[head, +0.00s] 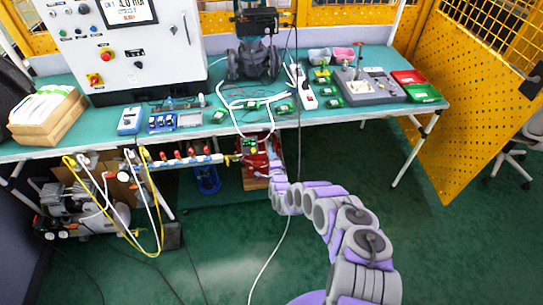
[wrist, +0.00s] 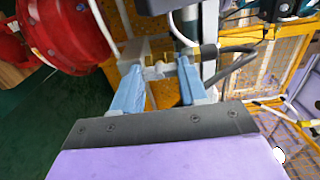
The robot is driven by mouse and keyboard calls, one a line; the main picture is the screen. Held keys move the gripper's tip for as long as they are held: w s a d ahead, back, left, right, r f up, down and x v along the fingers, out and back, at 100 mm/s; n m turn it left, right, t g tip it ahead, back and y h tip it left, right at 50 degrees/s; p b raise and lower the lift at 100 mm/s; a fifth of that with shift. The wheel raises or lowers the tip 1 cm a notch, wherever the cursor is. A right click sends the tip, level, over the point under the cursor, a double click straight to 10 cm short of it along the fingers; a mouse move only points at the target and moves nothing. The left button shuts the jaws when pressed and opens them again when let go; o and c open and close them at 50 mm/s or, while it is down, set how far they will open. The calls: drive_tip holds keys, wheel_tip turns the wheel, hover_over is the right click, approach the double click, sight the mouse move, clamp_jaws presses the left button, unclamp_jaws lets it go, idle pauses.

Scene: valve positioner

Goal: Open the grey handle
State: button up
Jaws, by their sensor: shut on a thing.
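In the wrist view, the two blue fingers of my gripper (wrist: 160,69) reach up to either side of a small light grey piece (wrist: 153,73), which looks like the grey handle. The gripper is shut on it. Brass-coloured fittings and grey pipe parts sit right beside the fingertips. A large round red body (wrist: 65,35) lies to the left of the fingers. In the head view, my gripper (head: 272,163) is below the table's front edge, next to the red device (head: 254,160). The handle is too small to make out there.
A green-topped table (head: 340,117) with a control cabinet (head: 130,45) stands above my gripper. Hoses and a row of red-handled valves (head: 185,160) hang to the left. Dark cables run close to the fingers. Green floor is open to the right, before the yellow perforated panel (head: 490,100).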

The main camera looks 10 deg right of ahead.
drive_tip(key=shift+s+d+f, duration=0.1)
drive_tip(key=shift+f, duration=0.1)
drive_tip(key=o, duration=0.8)
drive_tip(key=shift+o, duration=1.3)
drive_tip(key=shift+r, duration=0.1)
drive_tip(key=s+p, duration=0.4)
drive_tip(key=s, duration=1.3)
drive_tip(key=shift+p, duration=0.4)
